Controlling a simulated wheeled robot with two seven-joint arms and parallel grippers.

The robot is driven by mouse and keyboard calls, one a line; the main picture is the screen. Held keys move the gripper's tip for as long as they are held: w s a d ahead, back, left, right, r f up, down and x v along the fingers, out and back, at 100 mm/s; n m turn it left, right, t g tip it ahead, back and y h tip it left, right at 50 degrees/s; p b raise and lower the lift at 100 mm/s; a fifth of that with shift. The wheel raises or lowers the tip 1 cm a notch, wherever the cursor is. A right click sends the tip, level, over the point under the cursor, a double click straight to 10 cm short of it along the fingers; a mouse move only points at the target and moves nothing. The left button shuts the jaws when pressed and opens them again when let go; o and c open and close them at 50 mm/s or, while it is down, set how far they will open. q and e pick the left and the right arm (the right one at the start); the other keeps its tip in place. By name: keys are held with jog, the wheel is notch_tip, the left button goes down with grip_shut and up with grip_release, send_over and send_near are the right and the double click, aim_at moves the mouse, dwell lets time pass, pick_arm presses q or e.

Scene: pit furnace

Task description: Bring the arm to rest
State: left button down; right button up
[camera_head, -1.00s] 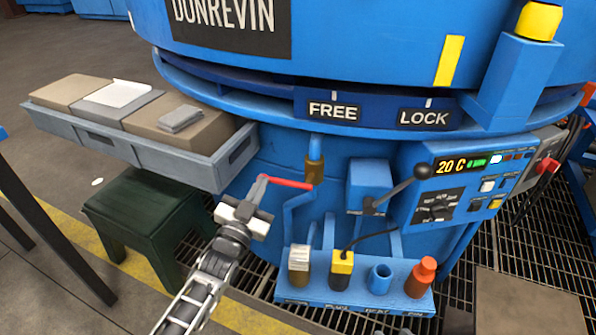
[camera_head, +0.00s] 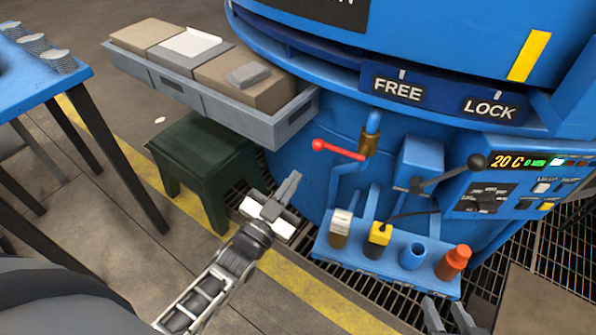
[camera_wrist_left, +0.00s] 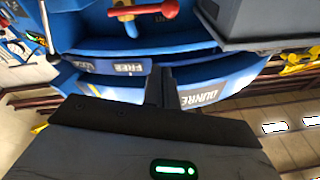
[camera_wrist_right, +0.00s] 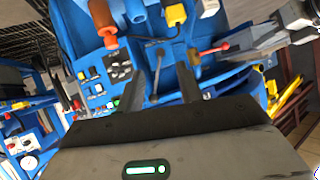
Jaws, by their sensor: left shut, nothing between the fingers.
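My left gripper (camera_head: 291,182) is in the head view, in front of the furnace and right of the green stool. Its fingers are together and empty. They point up, below and left of the red-handled valve (camera_head: 338,150), with a gap between. In the left wrist view the closed fingers (camera_wrist_left: 162,88) show, with the red handle (camera_wrist_left: 160,10) beyond at the top. My right gripper (camera_head: 449,316) shows at the bottom edge of the head view, its two fingers apart. The right wrist view also shows its fingers (camera_wrist_right: 160,92) apart with nothing between them.
The blue furnace (camera_head: 310,185) fills the right, with a black-knobbed lever (camera_head: 450,175) and control panel. A low blue holder (camera_head: 340,255) carries several tools. A grey tray (camera_head: 285,125) of blocks juts out above the green stool (camera_head: 205,150). A blue table (camera_head: 45,85) stands left.

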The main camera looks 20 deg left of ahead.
dwell(0.5)
